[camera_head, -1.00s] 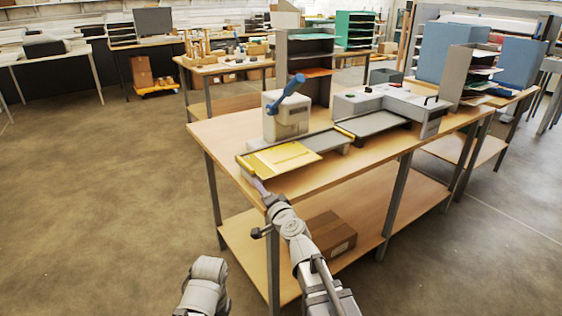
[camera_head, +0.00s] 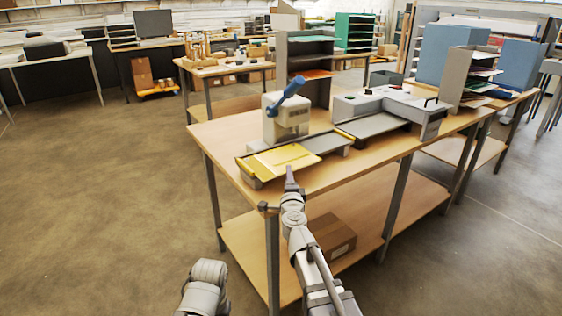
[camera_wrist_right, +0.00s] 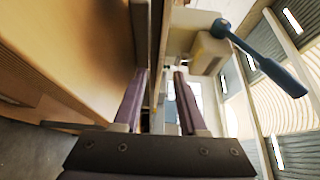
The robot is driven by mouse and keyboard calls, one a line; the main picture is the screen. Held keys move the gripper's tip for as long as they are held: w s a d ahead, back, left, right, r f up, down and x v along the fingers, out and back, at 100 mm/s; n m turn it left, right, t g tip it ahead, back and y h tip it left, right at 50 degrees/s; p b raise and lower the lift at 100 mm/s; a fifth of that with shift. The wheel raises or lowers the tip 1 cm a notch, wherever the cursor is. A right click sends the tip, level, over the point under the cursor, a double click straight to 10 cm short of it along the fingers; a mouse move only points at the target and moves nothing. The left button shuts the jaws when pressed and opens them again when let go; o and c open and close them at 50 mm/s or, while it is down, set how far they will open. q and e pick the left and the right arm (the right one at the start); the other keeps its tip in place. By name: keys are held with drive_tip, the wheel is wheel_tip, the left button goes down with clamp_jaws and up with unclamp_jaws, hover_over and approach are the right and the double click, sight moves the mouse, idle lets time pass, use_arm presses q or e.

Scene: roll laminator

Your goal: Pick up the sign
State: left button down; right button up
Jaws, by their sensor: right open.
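The sign (camera_head: 285,157) looks like a flat yellow sheet, lying on the tray at the near left end of the table. My right gripper (camera_head: 289,172) is at the front edge of the sign, in front of the table. In the right wrist view, its two fingers (camera_wrist_right: 159,78) are apart, with a thin upright-looking edge between them. I cannot tell whether that edge is the sign or the tray, or whether a finger touches it. Of my left arm, only a link shows at the bottom; its gripper is out of view.
The table (camera_head: 222,128) carries a press with a blue lever (camera_head: 287,98) behind the sign. A grey tray (camera_head: 372,125) and a laminator-like machine (camera_head: 395,102) stand to the right. A cardboard box (camera_head: 333,235) sits on the lower shelf. Floor to the left is clear.

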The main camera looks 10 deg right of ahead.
sight(281, 160)
drive_tip(key=x, duration=0.5)
drive_tip(key=shift+d, duration=0.4)
drive_tip(key=shift+s, duration=0.1)
clamp_jaws()
idle(0.9)
